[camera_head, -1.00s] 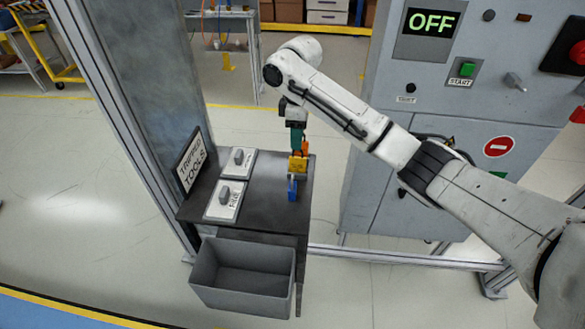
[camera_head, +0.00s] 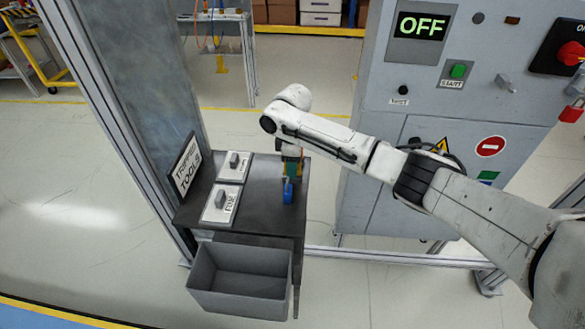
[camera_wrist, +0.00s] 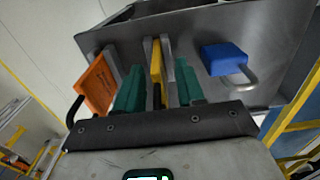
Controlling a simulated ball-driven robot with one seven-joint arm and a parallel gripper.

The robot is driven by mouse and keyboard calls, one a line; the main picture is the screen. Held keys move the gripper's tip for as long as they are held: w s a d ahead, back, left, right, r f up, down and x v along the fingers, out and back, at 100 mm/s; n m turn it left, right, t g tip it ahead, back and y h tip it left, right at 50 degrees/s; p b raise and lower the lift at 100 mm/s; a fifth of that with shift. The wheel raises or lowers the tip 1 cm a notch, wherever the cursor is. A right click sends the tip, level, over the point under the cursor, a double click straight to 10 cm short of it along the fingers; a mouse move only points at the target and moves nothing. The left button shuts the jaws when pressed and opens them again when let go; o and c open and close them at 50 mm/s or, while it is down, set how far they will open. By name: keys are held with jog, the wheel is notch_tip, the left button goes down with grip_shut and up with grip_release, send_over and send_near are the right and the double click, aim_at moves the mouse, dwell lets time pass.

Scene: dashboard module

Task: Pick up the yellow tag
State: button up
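The yellow tag (camera_wrist: 156,60) stands edge-on between my gripper's two fingers in the wrist view, with a dark part at its near end. My gripper (camera_wrist: 158,88) has teal fingers, one on each side of the tag, with a gap visible on both sides. It is open. In the head view my gripper (camera_head: 291,168) is low over the right side of the dark table (camera_head: 260,205). The tag is largely hidden there behind the gripper and arm.
A blue padlock (camera_wrist: 224,60) lies right of the fingers in the wrist view, and an orange item (camera_wrist: 97,84) is close on the left. In the head view, two labelled plates (camera_head: 219,205) are left of the gripper. A grey bin (camera_head: 240,284) is in front.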

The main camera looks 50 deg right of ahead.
jog(key=shift+f, duration=0.1)
jog(key=shift+c, duration=0.2)
grip_shut()
dwell(0.4)
